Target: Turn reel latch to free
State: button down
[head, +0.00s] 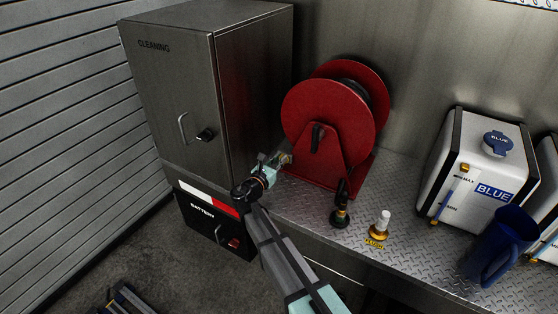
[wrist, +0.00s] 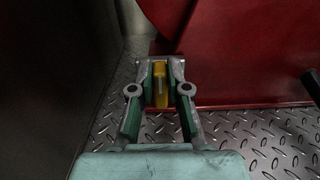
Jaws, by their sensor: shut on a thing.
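The red hose reel (head: 333,125) stands on the diamond-plate deck, with its base plate at the back left. A small yellow latch (wrist: 160,84) shows at the left side of the red reel base in the wrist view. In the head view it is small and partly covered by my fingers. My gripper (head: 275,159) reaches the reel's lower left side from the front. In the wrist view my gripper (wrist: 160,66) has one finger on each side of the yellow latch and is shut on it. The latch's lower end and pivot are hard to make out.
The grey CLEANING cabinet (head: 165,90) stands close to the left of my gripper, with a black BATTERY box (head: 208,224) below. A black nozzle (head: 341,213), a white-topped yellow fitting (head: 380,224), a blue jug (head: 497,248) and a BLUE tank (head: 475,165) are on the right.

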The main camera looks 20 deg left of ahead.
jog(key=shift+f+b, duration=0.15)
jog(key=shift+b, duration=0.35)
jog(key=m+b, duration=0.2)
jog(key=b, duration=0.3)
jog(key=shift+d+f+m, duration=0.3)
jog(key=shift+m, duration=0.1)
jog(key=m+b, duration=0.2)
jog(key=b, duration=0.1)
jog(key=m+b, duration=0.2)
jog(key=b, duration=0.2)
jog(key=m+b, duration=0.2)
jog(key=b, duration=0.1)
jog(key=shift+s+d+f+b, duration=0.1)
jog(key=shift+d+f+b, duration=0.15)
jog(key=shift+d+b, duration=0.15)
jog(key=m+b, duration=0.3)
jog(key=b, duration=0.2)
jog(key=m+b, duration=0.2)
jog(key=b, duration=0.1)
jog(key=shift+d+f+m, duration=0.25)
jog(key=shift+f+m, duration=0.05)
jog(key=m+b, duration=0.3)
jog(key=b, duration=0.1)
jog(key=shift+m, duration=0.3)
jog(key=c, duration=1.1)
grip_release()
jog(key=shift+c, duration=0.2)
